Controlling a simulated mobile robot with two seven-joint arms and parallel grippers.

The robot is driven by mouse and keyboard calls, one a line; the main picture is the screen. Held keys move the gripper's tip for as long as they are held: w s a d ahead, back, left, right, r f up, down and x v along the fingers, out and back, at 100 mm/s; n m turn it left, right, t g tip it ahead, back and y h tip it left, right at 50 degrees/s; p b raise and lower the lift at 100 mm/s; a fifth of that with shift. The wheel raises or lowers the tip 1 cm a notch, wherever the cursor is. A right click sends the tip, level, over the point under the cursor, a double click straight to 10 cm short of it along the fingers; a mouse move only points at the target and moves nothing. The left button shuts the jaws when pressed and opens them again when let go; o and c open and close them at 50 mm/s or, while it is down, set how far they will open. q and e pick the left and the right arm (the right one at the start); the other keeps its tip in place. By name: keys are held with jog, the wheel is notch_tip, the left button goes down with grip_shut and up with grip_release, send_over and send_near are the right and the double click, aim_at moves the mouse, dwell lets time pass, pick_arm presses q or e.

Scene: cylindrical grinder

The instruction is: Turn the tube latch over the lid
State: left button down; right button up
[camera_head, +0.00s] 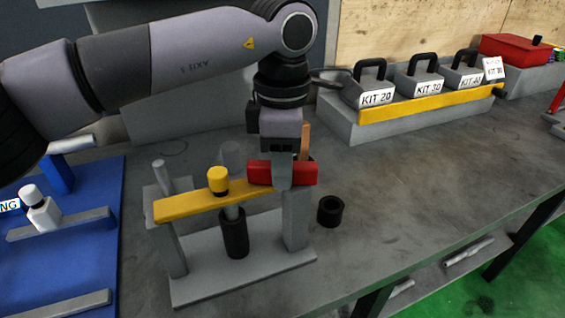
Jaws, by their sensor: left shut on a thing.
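A grey stand (240,272) with two posts stands on the bench in front of me. A yellow bar (185,207) lies across the posts, with a yellow-capped pin (218,180) on it and a black cylinder (235,235) below. A red block (306,173) lies at the bar's right end, above the right post. My left gripper (283,172) reaches down from above and is shut on the red block; its fingers hide the block's middle. I cannot tell for sure which part is the tube latch or the lid. My right gripper is not in view.
A short black ring (330,210) lies right of the stand. A blue fixture (85,255) with a white-topped bottle (40,208) is at left. Handled kit weights (418,85) and a red box (515,48) stand at the back.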

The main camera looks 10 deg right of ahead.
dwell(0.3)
pick_arm(q)
jog(key=c, duration=1)
grip_release()
jog(key=shift+o, duration=0.2)
jog(key=shift+r, duration=3.65)
jog(key=shift+s, duration=0.1)
